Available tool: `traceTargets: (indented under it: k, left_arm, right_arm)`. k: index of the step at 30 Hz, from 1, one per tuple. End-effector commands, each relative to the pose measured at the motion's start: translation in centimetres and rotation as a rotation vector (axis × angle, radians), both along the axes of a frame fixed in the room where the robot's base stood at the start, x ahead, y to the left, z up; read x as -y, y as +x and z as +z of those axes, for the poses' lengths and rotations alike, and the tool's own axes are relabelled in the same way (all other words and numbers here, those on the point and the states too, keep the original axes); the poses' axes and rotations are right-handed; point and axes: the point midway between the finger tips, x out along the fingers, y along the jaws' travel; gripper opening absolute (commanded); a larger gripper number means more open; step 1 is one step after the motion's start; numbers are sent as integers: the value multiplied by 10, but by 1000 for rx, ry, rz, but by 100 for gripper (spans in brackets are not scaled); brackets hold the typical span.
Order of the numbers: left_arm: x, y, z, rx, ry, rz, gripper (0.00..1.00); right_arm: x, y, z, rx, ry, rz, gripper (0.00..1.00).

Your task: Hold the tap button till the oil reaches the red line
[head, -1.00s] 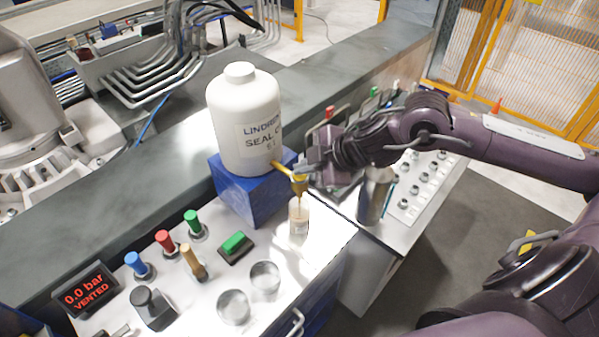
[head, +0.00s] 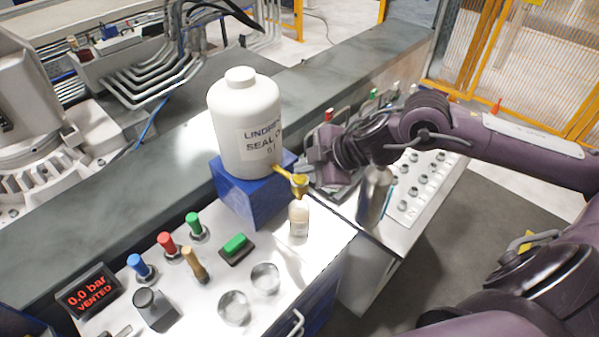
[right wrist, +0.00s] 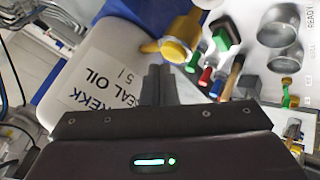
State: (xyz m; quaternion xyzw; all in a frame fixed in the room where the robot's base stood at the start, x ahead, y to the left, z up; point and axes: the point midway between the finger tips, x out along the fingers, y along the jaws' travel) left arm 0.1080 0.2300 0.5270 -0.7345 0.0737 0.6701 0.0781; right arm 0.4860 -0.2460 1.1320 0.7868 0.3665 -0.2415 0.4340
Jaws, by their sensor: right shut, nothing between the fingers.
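The white oil bottle (head: 245,115), labelled seal oil, stands on a blue block (head: 250,192). Its brass-yellow tap (head: 299,183) sticks out over a small beaker (head: 299,219) on the white bench. The beaker holds pale liquid; its red line and exact level are too small to tell. My right gripper (head: 310,172) is shut and empty just right of the tap. In the right wrist view its fingertips (right wrist: 158,70) point at the gap between the oil bottle (right wrist: 90,75) and the yellow tap (right wrist: 181,38), apparently apart from the tap. My left gripper is not in view.
Coloured knobs, including a red one (head: 167,243), a green button (head: 234,244) and two round metal cups (head: 265,277) occupy the bench front. A display (head: 88,291) reads 0.0 bar, vented. A metal cylinder (head: 374,192) stands right of the beaker.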

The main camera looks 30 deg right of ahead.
Motion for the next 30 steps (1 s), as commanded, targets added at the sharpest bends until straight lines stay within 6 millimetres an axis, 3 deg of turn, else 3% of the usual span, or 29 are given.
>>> traceTargets:
  k: [14, 30]
  left_arm:
    - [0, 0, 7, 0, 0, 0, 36]
    - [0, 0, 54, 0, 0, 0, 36]
  right_arm:
    - [0, 0, 8, 2, 1, -1, 0]
    - [0, 0, 57, 1, 1, 0, 0]
